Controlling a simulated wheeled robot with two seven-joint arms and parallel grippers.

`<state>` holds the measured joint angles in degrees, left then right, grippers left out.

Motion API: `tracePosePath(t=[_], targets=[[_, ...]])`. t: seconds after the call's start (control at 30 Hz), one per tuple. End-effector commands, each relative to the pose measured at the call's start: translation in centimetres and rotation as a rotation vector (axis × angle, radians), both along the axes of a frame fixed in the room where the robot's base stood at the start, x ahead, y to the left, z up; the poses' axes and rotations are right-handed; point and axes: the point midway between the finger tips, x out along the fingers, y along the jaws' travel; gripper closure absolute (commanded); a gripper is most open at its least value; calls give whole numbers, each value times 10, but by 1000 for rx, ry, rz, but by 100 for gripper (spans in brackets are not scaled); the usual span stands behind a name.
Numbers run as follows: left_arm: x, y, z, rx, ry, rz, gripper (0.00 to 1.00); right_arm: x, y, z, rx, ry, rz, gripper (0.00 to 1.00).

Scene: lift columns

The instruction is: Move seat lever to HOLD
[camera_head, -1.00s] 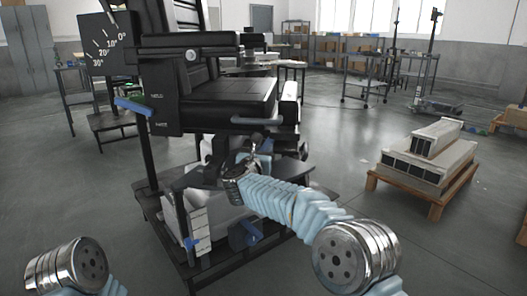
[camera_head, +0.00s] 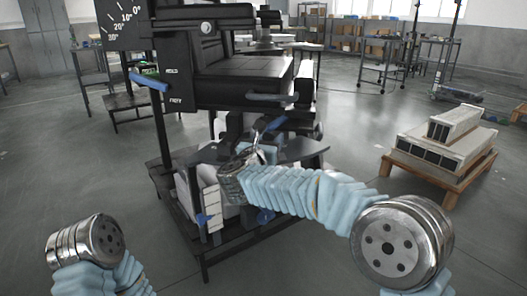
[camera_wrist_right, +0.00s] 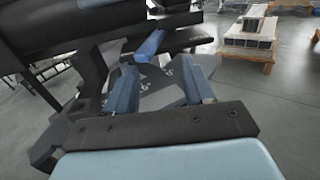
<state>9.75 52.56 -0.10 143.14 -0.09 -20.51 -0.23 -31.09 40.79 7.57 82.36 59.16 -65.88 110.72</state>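A black seat (camera_head: 240,78) stands on a dark base in the head view. A blue lever (camera_head: 149,81) sticks out to the left from its side panel. Two small white labels (camera_head: 172,72) are on that panel, one above the other, too small to read surely. The lever's root lies between their heights. My right gripper (camera_head: 264,136) is below the seat's front edge, right of this lever and apart from it. In the right wrist view it is open (camera_wrist_right: 162,86), with a blue bar (camera_wrist_right: 150,45) ahead of the fingers. My left gripper is out of frame.
A grey-blue handle (camera_head: 266,98) is at the seat's front edge. A black dial plate (camera_head: 122,22) with angle marks is at upper left. A wooden pallet (camera_head: 440,178) with grey blocks stands at right. Open floor lies between it and the seat.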

Motion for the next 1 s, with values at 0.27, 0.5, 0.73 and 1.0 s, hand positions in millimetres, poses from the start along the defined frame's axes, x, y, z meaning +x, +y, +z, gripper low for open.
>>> tracePosePath(t=[0.27,0.5,0.73,1.0], targets=[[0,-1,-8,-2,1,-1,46,-41,13,0,1,0,0,47],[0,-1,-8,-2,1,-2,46,-46,14,0,1,1,0,47],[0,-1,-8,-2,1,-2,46,-46,14,0,0,1,0,47],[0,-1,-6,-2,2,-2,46,-43,13,-6,-38,17,7,47]])
